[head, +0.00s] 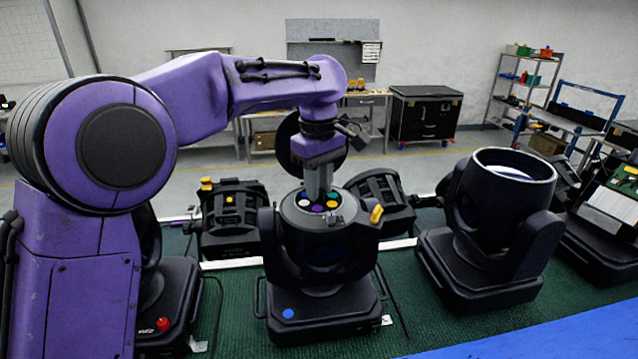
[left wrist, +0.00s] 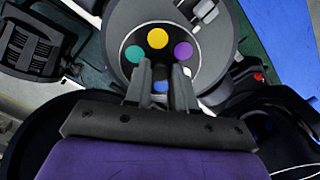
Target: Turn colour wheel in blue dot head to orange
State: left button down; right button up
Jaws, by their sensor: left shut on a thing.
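The blue dot head (head: 322,258) is a black moving-head lamp in the middle of the head view, with a blue dot (head: 288,313) on its base. Its top is open and shows the colour wheel (head: 317,208), with coloured discs. In the left wrist view the yellow disc (left wrist: 157,38) is at the top, teal (left wrist: 134,54) to the left, purple (left wrist: 183,50) to the right, and part of a blue disc (left wrist: 160,87) shows between the fingers. My left gripper (head: 318,194) reaches down into the opening, shut on the wheel. The fingers hide its middle; I cannot make out an orange disc.
Another black lamp head (head: 511,175) with an open top stands to the right. A small yellow part (head: 376,214) sticks out at the blue dot head's right side. A lamp with a red dot (head: 163,323) stands left, partly behind my arm. Green mat (head: 420,325) is bare in front.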

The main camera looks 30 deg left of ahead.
pick_arm(q)
jog(key=m, duration=0.4)
jog(key=shift+f+m, duration=0.25)
jog(key=shift+m, duration=0.05)
jog(key=m, duration=0.3)
jog(key=shift+m, duration=0.4)
jog(key=m, duration=1.2)
jog(key=shift+m, duration=0.3)
jog(key=m, duration=0.3)
jog(key=shift+f+m, duration=0.1)
jog(key=shift+m, duration=0.2)
jog(key=m, duration=0.4)
jog(key=shift+m, duration=2.2)
